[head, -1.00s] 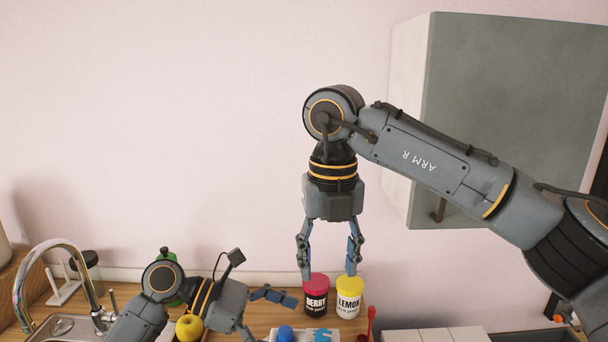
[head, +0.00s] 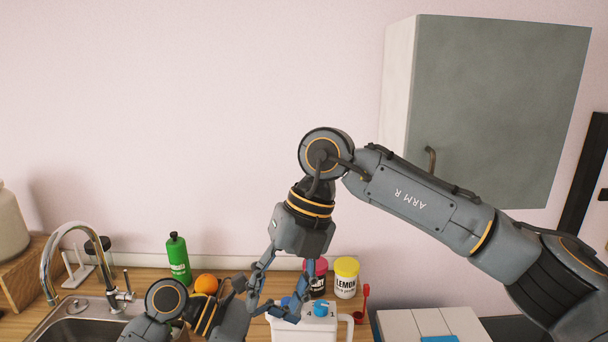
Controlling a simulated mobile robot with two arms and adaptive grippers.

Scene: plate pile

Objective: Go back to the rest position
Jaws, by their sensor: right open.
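My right gripper (head: 272,306) hangs downward from the arm in the middle of the head view. Its two fingers are apart and nothing shows between them. It is in front of the counter, left of the berry and lemon jars. My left gripper (head: 229,322) is low in the view, just left of the right one. Its fingers are hidden or blend with the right gripper's fingers, so their state is unclear.
A red-lidded berry jar (head: 317,286), a yellow-lidded lemon jar (head: 346,277), a white jug (head: 318,327), a green bottle (head: 178,260) and an orange (head: 206,284) stand on the counter. A sink faucet (head: 46,272) is at left. A grey wall cabinet (head: 495,115) is above right.

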